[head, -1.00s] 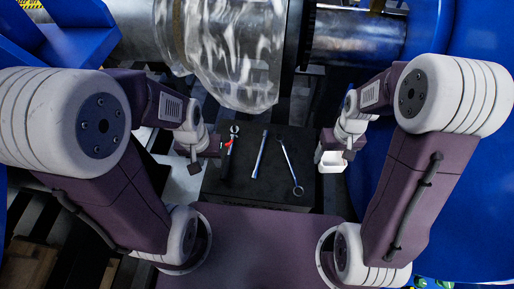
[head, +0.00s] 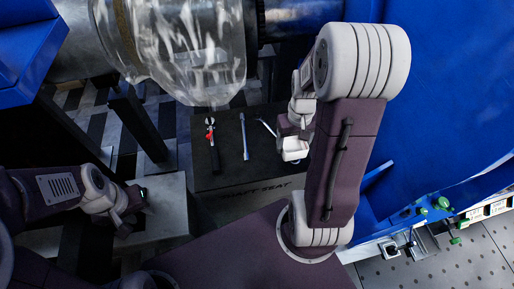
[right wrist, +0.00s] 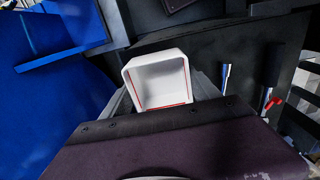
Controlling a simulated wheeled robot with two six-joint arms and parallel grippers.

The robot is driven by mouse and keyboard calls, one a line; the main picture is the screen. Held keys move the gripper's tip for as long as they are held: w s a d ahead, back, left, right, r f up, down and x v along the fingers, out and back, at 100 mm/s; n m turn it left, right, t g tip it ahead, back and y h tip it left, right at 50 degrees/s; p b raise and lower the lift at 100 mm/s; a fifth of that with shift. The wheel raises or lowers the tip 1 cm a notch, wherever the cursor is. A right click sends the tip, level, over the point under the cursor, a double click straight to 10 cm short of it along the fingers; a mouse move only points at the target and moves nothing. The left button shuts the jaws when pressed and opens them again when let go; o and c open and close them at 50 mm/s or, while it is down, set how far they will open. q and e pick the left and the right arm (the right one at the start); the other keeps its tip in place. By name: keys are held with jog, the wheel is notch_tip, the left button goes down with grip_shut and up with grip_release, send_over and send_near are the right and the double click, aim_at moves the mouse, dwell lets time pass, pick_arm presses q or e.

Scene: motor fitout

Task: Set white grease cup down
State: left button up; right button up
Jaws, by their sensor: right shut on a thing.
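The white grease cup (head: 294,149) is a small white square cup in the head view, by the right edge of the dark bench top. In the right wrist view the cup (right wrist: 158,80) shows its open inside with a thin red line. My right gripper (head: 297,128) is shut on it; the fingers show on both sides of the cup in the right wrist view. Whether the cup touches the bench is unclear. My left gripper (head: 128,219) is at the lower left, over a grey block, and seems empty; its fingers are too dark and small to judge.
The dark bench (head: 230,175), with "SHAFT SEAT" on its front, bears a red-marked tool (head: 212,140), a metal tool (head: 245,137) and a partly hidden wrench (head: 266,127). A clear-wrapped cylinder (head: 175,45) hangs above. A blue housing (head: 440,90) fills the right.

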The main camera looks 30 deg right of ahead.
jog(key=b, duration=0.1)
send_over(268, 157)
notch_tip(268, 157, down, 5)
jog(key=shift+d, duration=0.15)
jog(key=shift+a, duration=0.2)
notch_tip(268, 157, down, 4)
jog(key=shift+b, duration=0.7)
jog(key=shift+f, duration=0.15)
jog(key=o, duration=1.5)
